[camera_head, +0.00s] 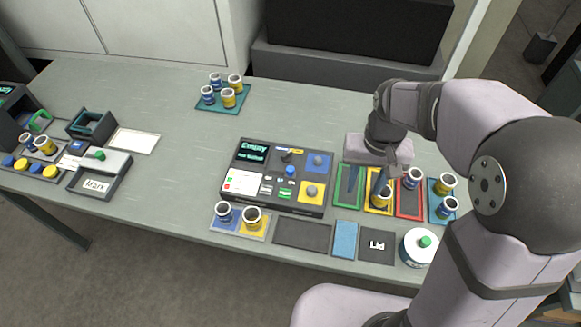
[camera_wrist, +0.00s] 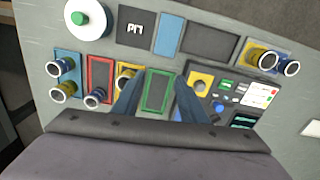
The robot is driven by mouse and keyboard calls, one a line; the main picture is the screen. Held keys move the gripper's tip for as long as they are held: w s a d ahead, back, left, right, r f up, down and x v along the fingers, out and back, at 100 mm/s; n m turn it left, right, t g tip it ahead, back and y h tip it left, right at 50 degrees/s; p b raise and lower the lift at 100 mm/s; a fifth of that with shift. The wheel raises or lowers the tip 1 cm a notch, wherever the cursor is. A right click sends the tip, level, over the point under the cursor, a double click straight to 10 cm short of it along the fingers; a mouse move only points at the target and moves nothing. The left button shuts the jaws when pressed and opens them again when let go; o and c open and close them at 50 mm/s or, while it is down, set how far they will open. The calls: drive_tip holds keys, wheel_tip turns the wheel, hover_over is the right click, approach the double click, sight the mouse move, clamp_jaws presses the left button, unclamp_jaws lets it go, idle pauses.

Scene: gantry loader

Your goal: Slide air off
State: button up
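The dark control panel (camera_head: 272,168) sits mid-table with an "Empty" display (camera_head: 254,151), a blue button (camera_head: 291,171), a black lever (camera_head: 287,156) and small green-labelled controls (camera_head: 267,189). I cannot tell which small control is the air slide, or its position. The panel also shows at the right in the wrist view (camera_wrist: 216,85). My gripper (camera_head: 366,188) is right of the panel, above the green and yellow framed mats. It is open and empty, with the green mat between its fingers in the wrist view (camera_wrist: 157,97).
Blue and yellow cups stand on the yellow mat (camera_head: 371,207), red mat (camera_head: 402,211) and blue tray (camera_head: 434,215) at the right. A white round container (camera_head: 418,247) is at the front right. A teal mat (camera_head: 238,107) with several cups lies behind.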

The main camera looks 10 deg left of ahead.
drive_tip(key=w+a+f+b, duration=0.2)
drive_tip(key=w+a, duration=0.5)
drive_tip(key=a, duration=0.3)
drive_tip(key=n+b, duration=0.1)
hover_over(290, 169)
drive_tip(key=shift+f, duration=0.45)
drive_tip(key=shift+f, duration=0.15)
drive_tip(key=shift+f+p, duration=1.2)
drive_tip(key=shift+f, duration=2.3)
clamp_jaws()
